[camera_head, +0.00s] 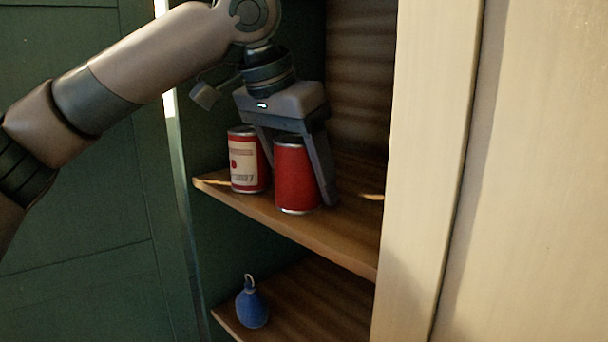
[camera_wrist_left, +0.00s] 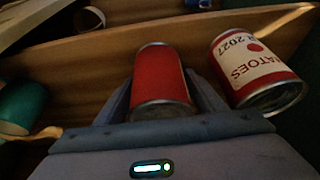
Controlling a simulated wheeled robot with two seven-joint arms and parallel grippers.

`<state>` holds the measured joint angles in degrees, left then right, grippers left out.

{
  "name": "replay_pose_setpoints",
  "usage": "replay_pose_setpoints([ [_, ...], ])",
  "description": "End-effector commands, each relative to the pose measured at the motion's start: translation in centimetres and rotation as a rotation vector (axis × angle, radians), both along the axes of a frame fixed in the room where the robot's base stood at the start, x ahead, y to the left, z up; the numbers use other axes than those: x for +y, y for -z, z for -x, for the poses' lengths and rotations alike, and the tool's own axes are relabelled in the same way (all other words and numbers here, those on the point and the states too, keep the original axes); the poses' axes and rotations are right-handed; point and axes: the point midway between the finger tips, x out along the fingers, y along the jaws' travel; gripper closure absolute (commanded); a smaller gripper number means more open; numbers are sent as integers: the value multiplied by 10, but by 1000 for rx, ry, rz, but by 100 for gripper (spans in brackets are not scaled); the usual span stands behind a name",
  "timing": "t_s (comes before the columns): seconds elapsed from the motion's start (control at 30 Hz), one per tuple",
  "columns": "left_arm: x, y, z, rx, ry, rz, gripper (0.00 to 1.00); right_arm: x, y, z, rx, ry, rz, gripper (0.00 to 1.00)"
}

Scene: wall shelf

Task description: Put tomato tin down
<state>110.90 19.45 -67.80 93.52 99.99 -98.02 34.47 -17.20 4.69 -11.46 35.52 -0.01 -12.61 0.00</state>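A plain red tin (camera_head: 296,176) is upright between the fingers of my left gripper (camera_head: 300,178), at the front of the upper shelf board (camera_head: 345,240). The fingers lie against its sides in the left wrist view, where the tin (camera_wrist_left: 160,80) shows no label. Its base is at or just above the board; I cannot tell if it touches. A second red tin (camera_head: 246,160) with a cream tomato label stands just left of it. The labelled tin (camera_wrist_left: 256,72) also shows right of the gripper in the wrist view. My right gripper is out of view.
A blue pear-shaped object with a loop (camera_head: 252,304) stands on the lower board (camera_head: 320,300). A pale upright panel (camera_head: 430,170) bounds the shelf on the right. In the wrist view, a green round object (camera_wrist_left: 20,105) is at the left.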

Motion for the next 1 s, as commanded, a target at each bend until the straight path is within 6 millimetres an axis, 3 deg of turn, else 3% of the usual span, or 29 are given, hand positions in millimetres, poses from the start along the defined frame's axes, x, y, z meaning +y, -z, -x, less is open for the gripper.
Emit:
replay_pose_setpoints([
  [0.43,0,-4,0,-1,0,0,29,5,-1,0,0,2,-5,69],
  [0.67,5,-19,5,-3,0,1,29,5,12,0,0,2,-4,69],
  [0.87,13,-47,13,-3,-1,2,29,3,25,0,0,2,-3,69],
  [1.0,32,-44,31,-2,0,1,29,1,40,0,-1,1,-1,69],
])
